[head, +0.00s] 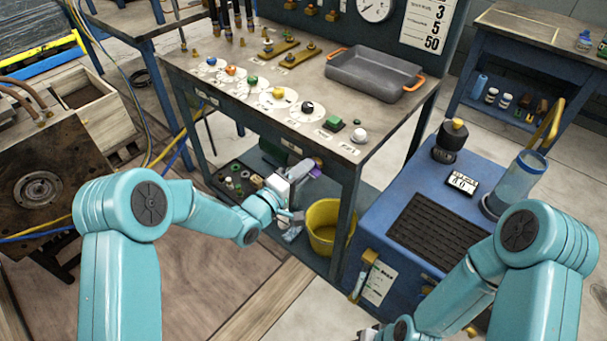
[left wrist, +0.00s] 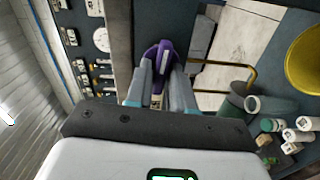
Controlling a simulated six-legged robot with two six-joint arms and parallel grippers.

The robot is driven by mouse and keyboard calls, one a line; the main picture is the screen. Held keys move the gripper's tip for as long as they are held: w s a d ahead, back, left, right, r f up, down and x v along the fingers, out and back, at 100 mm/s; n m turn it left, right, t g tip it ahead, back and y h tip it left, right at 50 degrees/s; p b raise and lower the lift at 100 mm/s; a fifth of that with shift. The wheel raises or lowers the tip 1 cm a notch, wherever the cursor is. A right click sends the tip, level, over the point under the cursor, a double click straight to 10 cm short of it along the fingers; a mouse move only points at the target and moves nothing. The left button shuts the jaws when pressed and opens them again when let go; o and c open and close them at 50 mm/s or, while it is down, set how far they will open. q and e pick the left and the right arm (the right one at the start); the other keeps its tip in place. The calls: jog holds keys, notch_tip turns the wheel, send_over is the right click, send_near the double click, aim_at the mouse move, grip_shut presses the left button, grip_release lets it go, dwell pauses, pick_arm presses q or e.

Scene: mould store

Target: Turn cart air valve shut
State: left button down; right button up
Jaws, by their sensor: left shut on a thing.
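The cart air valve shows as a purple handle (left wrist: 160,54) in the left wrist view, between my fingertips. In the head view a small purple part (head: 315,170) shows under the front edge of the cart (head: 345,150), beside a leg. My left gripper (head: 301,172) reaches in there from the left; in the left wrist view its two grey fingers (left wrist: 160,72) are shut on the handle. The fingers hide part of the handle, and I cannot tell its exact angle. My right arm comes in at the lower right; its gripper fingers are out of the frame.
A yellow bucket (head: 322,225) stands on the lower shelf right of my left gripper. A blue cabinet (head: 435,225) stands close on the right. Knobs and a grey tray (head: 372,75) sit on the cart top. Open floor (head: 215,275) lies in front.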

pick_arm(q)
jog(key=shift+a+n, duration=0.1)
jog(key=shift+n, duration=0.6)
jog(key=c, duration=1.1)
grip_release()
jog(key=shift+c, duration=0.2)
jog(key=v, duration=1.6)
jog(key=shift+b, duration=0.3)
jog(key=shift+s+a, duration=0.1)
jog(key=shift+s, duration=0.05)
